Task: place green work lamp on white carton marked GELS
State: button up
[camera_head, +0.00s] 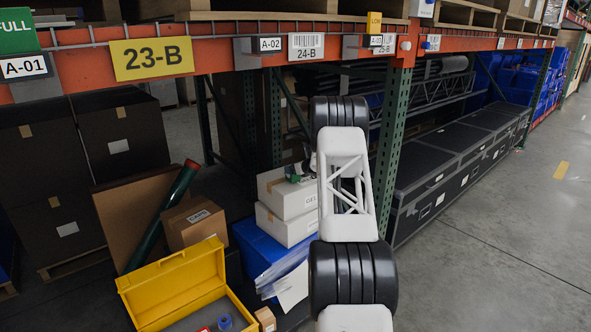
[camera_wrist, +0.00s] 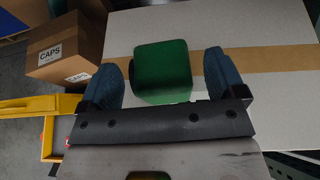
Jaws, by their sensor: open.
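The green work lamp (camera_wrist: 162,72) sits over the taped top of a white carton (camera_wrist: 270,30) in the wrist view; it appears to rest there. My gripper (camera_wrist: 163,78) is open, with one blue finger on each side of the lamp and a small gap showing on both sides. In the head view the lamp (camera_head: 292,173) is a small green patch on the upper white carton (camera_head: 287,196), whose side lettering is partly hidden by my arm. My gripper is mostly hidden behind my arm there.
A second white carton (camera_head: 284,226) lies under the upper one, above a blue tote (camera_head: 256,248). A brown CAPS carton (camera_wrist: 66,45) and an open yellow toolbox (camera_head: 172,283) stand to the left. An orange rack beam (camera_head: 220,56) crosses above; a green post (camera_head: 394,120) stands at right.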

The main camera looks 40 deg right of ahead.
jog(key=v, duration=1.2)
dwell(0.3)
jog(key=shift+a+r, duration=0.1)
jog(key=shift+r, duration=0.05)
dwell(0.6)
